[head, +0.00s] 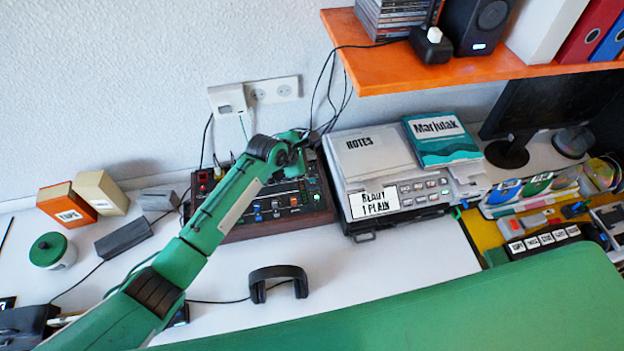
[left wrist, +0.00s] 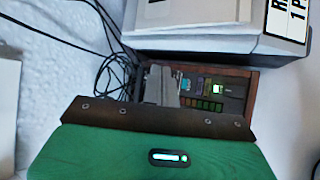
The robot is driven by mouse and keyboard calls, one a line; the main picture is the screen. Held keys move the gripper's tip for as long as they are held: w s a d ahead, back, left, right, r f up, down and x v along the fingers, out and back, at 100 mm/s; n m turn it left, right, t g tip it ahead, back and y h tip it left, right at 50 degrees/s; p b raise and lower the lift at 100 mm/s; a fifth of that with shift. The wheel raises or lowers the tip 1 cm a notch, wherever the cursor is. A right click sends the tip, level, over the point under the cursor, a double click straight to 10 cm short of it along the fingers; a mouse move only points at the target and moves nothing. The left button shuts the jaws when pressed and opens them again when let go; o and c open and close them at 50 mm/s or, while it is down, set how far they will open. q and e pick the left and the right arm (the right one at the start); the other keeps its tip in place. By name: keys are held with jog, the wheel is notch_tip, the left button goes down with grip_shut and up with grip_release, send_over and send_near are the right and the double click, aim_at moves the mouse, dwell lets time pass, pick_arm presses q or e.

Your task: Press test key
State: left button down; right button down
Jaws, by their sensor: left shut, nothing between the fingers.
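A dark control panel (head: 268,222) with a wooden edge lies at the back of the white desk. It carries several small coloured keys and lights; a lit green one (left wrist: 217,90) shows in the left wrist view. I cannot read which key is the test key. My left gripper (head: 299,150) is shut and empty over the back right part of the panel, and its arm covers part of the panel. In the left wrist view the shut fingers (left wrist: 162,86) are over the panel, left of the lit green key; I cannot tell whether they touch it. My right gripper is not in view.
A grey device (head: 372,155) with a label card (head: 388,203) stands right of the panel. An orange shelf (head: 400,72) overhangs behind. Cables (head: 330,95) hang near the gripper. Headphones (head: 278,275) lie in front; the desk around them is mostly clear.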

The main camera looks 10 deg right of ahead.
pick_arm(q)
jog(key=b, duration=0.8)
send_over(312, 180)
jog(key=shift+s+a+f, duration=0.1)
jog(key=shift+a+f, duration=0.05)
jog(key=shift+f, duration=1.05)
jog(key=shift+s+a+f, duration=0.1)
jog(key=shift+a+f, duration=0.05)
jog(key=shift+f, duration=1)
jog(key=shift+a+f, duration=0.15)
jog(key=shift+f, duration=1.75)
jog(key=shift+f+p, duration=0.15)
jog(key=shift+p, duration=0.15)
jog(key=shift+f, duration=0.25)
jog(key=shift+f, duration=0.4)
jog(key=shift+r, duration=0.1)
jog(key=shift+r+p, duration=0.75)
jog(key=shift+p, duration=0.4)
